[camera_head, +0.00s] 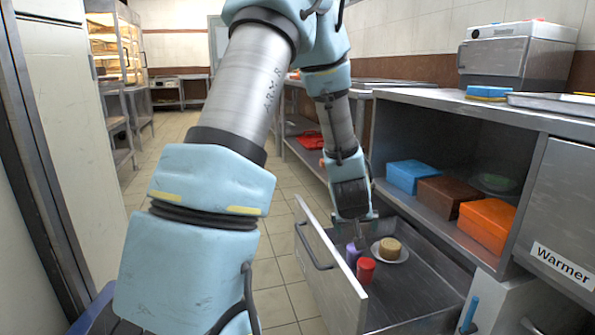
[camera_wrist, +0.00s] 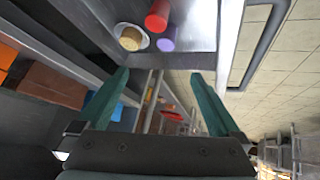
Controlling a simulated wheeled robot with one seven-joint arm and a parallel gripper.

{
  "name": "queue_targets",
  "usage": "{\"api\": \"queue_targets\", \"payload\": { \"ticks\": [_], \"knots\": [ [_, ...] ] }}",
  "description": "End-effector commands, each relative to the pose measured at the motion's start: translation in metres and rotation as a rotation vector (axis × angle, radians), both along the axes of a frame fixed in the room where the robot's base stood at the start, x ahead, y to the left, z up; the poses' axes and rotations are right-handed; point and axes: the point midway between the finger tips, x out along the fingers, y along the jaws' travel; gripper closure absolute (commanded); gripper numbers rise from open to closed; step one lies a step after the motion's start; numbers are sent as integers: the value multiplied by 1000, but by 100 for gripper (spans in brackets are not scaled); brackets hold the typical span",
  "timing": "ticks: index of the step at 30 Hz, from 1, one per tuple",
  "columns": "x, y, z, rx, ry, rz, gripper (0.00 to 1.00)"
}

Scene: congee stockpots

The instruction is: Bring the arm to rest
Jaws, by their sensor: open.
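My arm reaches forward and down, and my gripper (camera_head: 357,222) is at the far end of the pulled-out metal drawer (camera_head: 410,291). In the wrist view my gripper (camera_wrist: 160,78) has its two green fingers spread wide, with nothing held between them. The drawer holds a red cylinder (camera_head: 366,271), a purple cylinder (camera_head: 352,256) and a tan round item (camera_head: 390,247) on a white dish (camera_head: 402,257). These also show at the top of the wrist view, beyond the fingertips. Whether the gripper touches anything in the drawer is hard to tell.
The counter stands at right. Its open shelf holds a blue box (camera_head: 412,176), a brown box (camera_head: 448,194) and an orange box (camera_head: 487,224). A cabinet front labelled Warmer (camera_head: 562,267) is beside it. A steel appliance (camera_head: 517,55) stands on top. The tiled floor (camera_head: 176,128) is clear towards the back.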

Motion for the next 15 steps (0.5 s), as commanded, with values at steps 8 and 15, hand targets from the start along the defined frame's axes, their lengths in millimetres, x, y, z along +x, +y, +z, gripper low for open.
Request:
{"api": "queue_targets", "payload": {
  "ticks": [8, 15],
  "knots": [
    [-76, 134, 41, 135, 282, -31, 0],
    [-146, 207, 58, 226, 470, -1, 0]
  ]
}}
